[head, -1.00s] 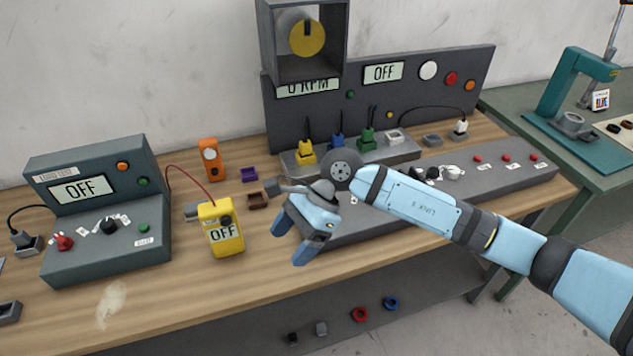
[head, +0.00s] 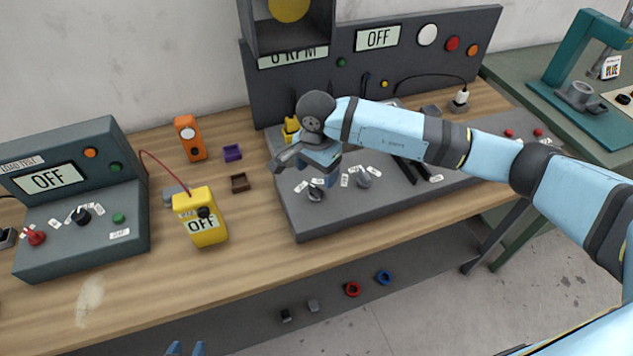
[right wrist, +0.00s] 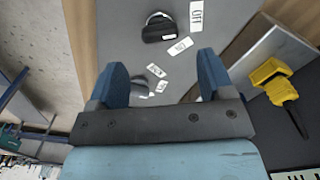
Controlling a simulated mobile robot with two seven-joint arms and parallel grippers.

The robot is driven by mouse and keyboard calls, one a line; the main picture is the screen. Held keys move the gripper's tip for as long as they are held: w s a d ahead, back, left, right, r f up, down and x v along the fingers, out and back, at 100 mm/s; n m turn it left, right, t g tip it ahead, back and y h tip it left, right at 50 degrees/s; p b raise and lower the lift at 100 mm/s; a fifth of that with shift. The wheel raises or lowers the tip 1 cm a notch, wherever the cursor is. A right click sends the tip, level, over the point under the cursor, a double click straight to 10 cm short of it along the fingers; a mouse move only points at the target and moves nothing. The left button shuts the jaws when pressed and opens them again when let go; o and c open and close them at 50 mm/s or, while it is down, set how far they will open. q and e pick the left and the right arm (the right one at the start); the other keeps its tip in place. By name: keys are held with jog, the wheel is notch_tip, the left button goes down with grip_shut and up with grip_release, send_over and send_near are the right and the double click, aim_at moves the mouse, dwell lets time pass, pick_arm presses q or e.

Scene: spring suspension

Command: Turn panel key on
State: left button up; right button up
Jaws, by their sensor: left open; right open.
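The sloped grey console (head: 330,222) has two small rotary controls near its front left, a dark one (head: 316,192) and a greyer one (head: 362,178), with white labels around them. I cannot tell which is the panel key. My right gripper (head: 318,165) is open above the console's left end, pointing down. In the right wrist view its fingers (right wrist: 162,62) are apart and empty. One control (right wrist: 158,27) sits beyond the fingertips beside an OFF label (right wrist: 196,16); another (right wrist: 142,90) shows between the fingers. My left gripper (head: 186,349) is open; only its blue tips show.
Behind the console stands a dark panel with an OFF display (head: 377,38). A yellow meter (head: 200,216) reading OFF and a grey tester (head: 85,205) stand to the left. A yellow plug (head: 291,130) is close behind my right gripper. The bench's front strip is clear.

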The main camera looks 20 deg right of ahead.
aim_at(316, 187)
notch_tip(316, 187, down, 6)
jog(key=shift+p, duration=0.35)
jog(key=c, duration=0.9)
